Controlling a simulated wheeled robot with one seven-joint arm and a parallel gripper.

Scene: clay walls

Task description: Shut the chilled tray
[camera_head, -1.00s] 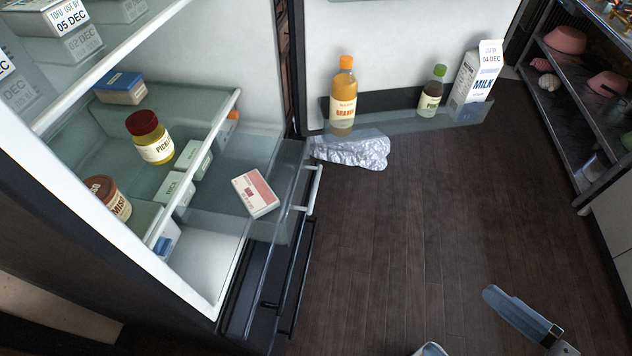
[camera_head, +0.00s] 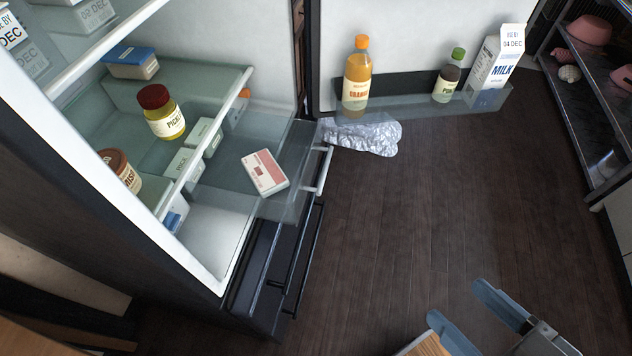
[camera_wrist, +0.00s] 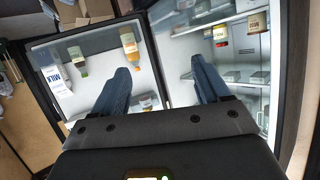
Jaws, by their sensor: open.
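The chilled tray (camera_head: 300,193) is a clear, shallow drawer in the open fridge, pulled out past the shelf fronts. In the wrist view my gripper (camera_wrist: 161,68) also shows open, facing the fridge; the tray is hard to make out there.
The open fridge door (camera_head: 420,40) carries a rack with an orange bottle (camera_head: 357,75), a green-capped bottle (camera_head: 448,75) and a milk carton (camera_head: 497,62). Dark drawers sit below. A metal shelf stands right; floor between is clear.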

